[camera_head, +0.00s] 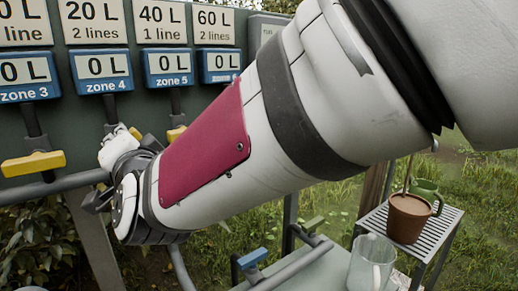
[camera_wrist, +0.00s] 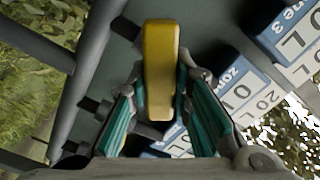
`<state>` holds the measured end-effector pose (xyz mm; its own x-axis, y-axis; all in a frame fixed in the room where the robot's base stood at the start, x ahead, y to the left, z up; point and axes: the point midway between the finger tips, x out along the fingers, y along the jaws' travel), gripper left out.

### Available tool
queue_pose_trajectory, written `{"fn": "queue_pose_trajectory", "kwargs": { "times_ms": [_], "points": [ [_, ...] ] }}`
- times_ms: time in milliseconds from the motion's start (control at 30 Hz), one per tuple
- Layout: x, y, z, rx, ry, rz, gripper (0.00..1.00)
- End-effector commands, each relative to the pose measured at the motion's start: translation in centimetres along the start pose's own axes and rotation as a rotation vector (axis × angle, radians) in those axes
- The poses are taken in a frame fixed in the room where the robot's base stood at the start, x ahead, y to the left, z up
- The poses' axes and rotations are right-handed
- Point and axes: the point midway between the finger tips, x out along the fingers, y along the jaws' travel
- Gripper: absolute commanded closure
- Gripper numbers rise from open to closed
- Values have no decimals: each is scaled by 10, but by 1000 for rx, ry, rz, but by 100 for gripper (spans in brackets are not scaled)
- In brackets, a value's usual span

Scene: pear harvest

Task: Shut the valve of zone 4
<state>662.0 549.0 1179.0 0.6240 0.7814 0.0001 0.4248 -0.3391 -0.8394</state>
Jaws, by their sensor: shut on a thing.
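The zone 4 valve has a yellow handle, mostly hidden behind my gripper in the head view, with a small yellow end (camera_head: 134,133) showing. In the wrist view the yellow handle (camera_wrist: 159,65) stands lengthwise between my teal-padded fingers, running roughly along the grey pipe. My gripper (camera_wrist: 160,112) is shut on this handle; it also shows in the head view (camera_head: 118,150) below the zone 4 sign. The blue zone 4 sign (camera_head: 101,70) reads 0 L, under a white sign (camera_head: 93,20) reading 20 L, 2 lines.
The zone 3 valve's yellow handle (camera_head: 33,165) lies crosswise at left. The zone 5 handle (camera_head: 176,132) is close to the right, partly behind my arm. A grey pipe (camera_head: 60,186) runs below. A glass jug (camera_head: 370,264) and a brown pot (camera_head: 408,218) stand at lower right.

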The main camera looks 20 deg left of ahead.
Motion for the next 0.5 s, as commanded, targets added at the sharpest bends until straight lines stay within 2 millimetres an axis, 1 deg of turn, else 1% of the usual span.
{"fn": "queue_pose_trajectory", "kwargs": {
  "times_ms": [33, 100, 500],
  "points": [
    [1, 4, 0, 44, 3, -3, 100],
    [1, 5, 0, 111, 3, -2, 100],
    [1, 7, 1, 431, 2, -2, 100]
  ]
}}
